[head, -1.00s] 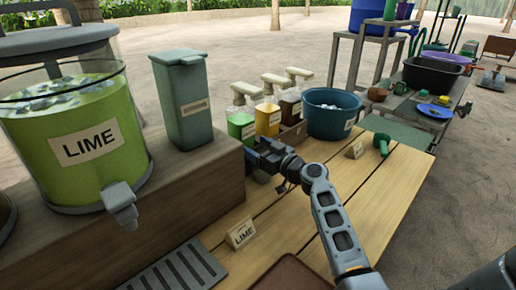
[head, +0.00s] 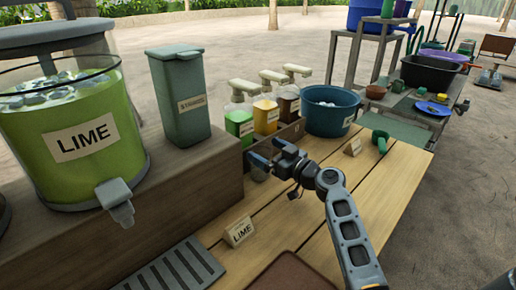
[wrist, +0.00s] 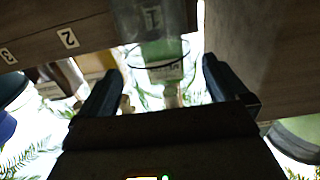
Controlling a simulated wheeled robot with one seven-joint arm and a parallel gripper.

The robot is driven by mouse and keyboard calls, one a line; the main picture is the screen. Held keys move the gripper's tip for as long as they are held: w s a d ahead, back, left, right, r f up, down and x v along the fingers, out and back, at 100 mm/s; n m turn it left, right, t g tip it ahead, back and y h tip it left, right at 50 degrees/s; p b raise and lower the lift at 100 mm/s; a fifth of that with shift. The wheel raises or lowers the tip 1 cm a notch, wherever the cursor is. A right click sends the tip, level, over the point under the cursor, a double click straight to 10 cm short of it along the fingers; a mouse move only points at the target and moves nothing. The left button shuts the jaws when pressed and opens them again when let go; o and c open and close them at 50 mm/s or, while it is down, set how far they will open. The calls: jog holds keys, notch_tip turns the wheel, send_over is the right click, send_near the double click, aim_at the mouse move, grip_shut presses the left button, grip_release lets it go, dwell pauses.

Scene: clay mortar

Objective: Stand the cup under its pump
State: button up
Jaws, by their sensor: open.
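My gripper (head: 264,151) is open at the front of the row of pump bottles, near the green one. In the wrist view its two fingers (wrist: 162,72) stand apart, with a clear cup (wrist: 160,52) showing between and beyond them. A number 1 label shows through the cup. I cannot tell whether the fingers touch it. In the head view the cup (head: 258,172) is mostly hidden by the gripper. The green bottle (head: 239,124), the yellow bottle (head: 266,117) and the dark bottle (head: 289,108) carry cream pump heads and stand in a wooden rack.
A wooden box (head: 205,190) close left of the gripper bears a lime dispenser (head: 80,150) and a grey-green bin (head: 182,100). A blue tub (head: 332,120) stands behind right. A LIME card (head: 238,232) stands nearer. The table's right part is mostly clear.

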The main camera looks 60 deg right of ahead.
jog(key=b+v, duration=0.1)
jog(key=v, duration=0.6)
